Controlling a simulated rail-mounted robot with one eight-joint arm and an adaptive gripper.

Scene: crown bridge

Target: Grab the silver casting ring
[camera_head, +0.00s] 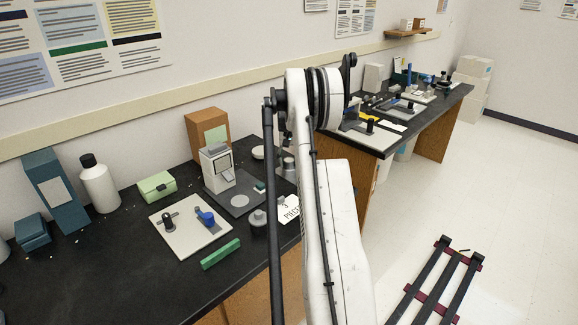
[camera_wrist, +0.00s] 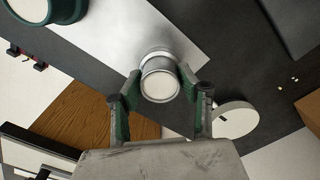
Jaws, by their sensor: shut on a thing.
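The silver casting ring (camera_wrist: 160,81) is a short shiny cylinder with a pale round end, in the middle of the wrist view. My gripper (camera_wrist: 158,88) has its two green-padded fingers closed against the ring's left and right sides. A light grey plate (camera_wrist: 120,25) lies behind the ring; I cannot tell whether the ring touches it. In the head view my white arm hides most of the gripper, and the ring cannot be made out clearly there.
A white disc (camera_wrist: 236,119) lies close to the right finger, and a green-sided round container (camera_wrist: 60,10) stands at upper left. On the black bench (camera_head: 95,275) are a pale board (camera_head: 185,242), a green bar (camera_head: 221,253), a white bottle (camera_head: 100,187) and a brown box (camera_head: 207,124).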

